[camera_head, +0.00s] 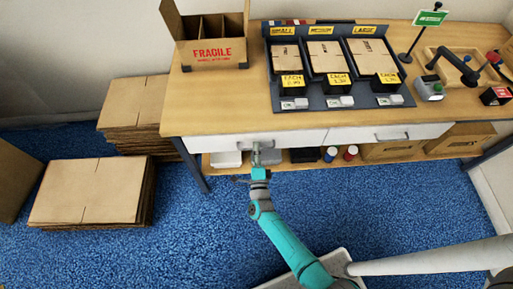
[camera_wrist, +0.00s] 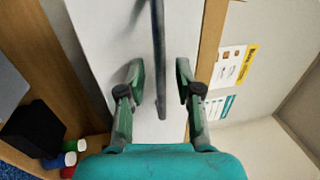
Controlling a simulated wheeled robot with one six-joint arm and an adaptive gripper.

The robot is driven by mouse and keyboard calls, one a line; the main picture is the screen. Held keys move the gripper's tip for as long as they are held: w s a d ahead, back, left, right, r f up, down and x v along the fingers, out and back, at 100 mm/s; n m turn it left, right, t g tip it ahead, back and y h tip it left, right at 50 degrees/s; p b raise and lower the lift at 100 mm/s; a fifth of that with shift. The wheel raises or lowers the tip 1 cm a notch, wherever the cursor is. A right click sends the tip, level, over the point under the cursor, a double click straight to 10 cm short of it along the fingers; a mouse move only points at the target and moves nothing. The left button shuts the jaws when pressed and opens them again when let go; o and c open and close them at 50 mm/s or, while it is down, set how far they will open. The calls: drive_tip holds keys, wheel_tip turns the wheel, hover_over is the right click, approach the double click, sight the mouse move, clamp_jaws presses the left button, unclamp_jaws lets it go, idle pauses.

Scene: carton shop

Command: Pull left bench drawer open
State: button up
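The left bench drawer (camera_head: 222,143) has a white front under the left half of the worktop and looks shut. In the head view my gripper (camera_head: 265,154) is at this front, over the handle area, and hides much of the handle. In the wrist view the drawer front (camera_wrist: 105,45) fills the middle, with a dark bar handle (camera_wrist: 159,45) running up and down the picture. My gripper (camera_wrist: 160,72) is open, with one finger on each side of the bar. Gaps show between the fingers and the bar.
The right drawer (camera_head: 385,134) is shut beside it. A shelf below holds red and blue-capped bottles (camera_head: 350,153) and cartons (camera_head: 390,151). Flat carton stacks (camera_head: 90,190) stand at left on the blue floor. A FRAGILE box (camera_head: 212,52) and a carton rack (camera_head: 325,65) are on the bench (camera_head: 215,105).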

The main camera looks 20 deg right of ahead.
drive_tip(key=shift+w+d+r, duration=0.1)
drive_tip(key=shift+w+d, duration=0.05)
drive_tip(key=shift+w, duration=0.2)
clamp_jaws()
drive_tip(key=shift+s, duration=0.1)
